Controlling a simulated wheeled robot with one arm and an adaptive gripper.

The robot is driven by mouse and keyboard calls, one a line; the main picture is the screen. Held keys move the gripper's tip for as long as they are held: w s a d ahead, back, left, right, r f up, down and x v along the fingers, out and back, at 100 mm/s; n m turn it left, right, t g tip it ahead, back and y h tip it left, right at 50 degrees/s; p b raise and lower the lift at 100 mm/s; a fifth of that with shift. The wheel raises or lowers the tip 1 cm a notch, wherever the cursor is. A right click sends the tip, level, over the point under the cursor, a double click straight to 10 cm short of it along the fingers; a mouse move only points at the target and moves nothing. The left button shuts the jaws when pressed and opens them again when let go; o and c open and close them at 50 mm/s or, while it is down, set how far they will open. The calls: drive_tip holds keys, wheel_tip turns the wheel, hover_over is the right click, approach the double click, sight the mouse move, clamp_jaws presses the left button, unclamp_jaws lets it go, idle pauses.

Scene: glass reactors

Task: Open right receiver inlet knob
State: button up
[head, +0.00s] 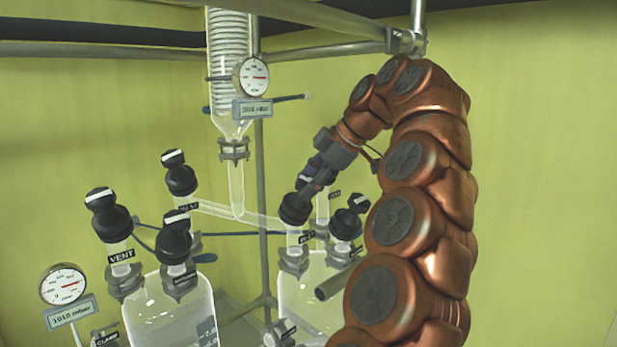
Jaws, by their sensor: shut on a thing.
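The right receiver (300,300) is a clear glass vessel at the lower middle of the head view, partly hidden behind my arm. Its inlet knob (293,210) is black and sits on a glass neck with a dark label (307,238) that seems to read INLET. My gripper (308,189) comes down from the upper right, tilted, and its fingers are shut on the top of this knob. The fingertips are small and dark here, so the exact contact is hard to see. Another black knob (345,222) of the right receiver stands close on the right.
The left receiver (170,310) carries several black knobs, one labelled VENT (108,215). A glass tube (225,211) and the condenser (229,60) are left of my gripper. A metal post (264,215) stands close by. Gauges (251,77) hang above and at lower left.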

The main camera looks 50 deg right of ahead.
drive_tip(key=shift+d+n+p, duration=0.15)
drive_tip(key=shift+n+p, duration=0.2)
drive_tip(key=shift+n, duration=0.55)
drive_tip(key=shift+n+g, duration=0.3)
drive_tip(key=shift+n, duration=0.4)
drive_tip(key=o, duration=1.2)
drive_tip(key=shift+c, duration=0.2)
drive_tip(key=shift+a, duration=0.2)
drive_tip(key=shift+m+b, duration=0.35)
drive_tip(key=shift+m, duration=0.95)
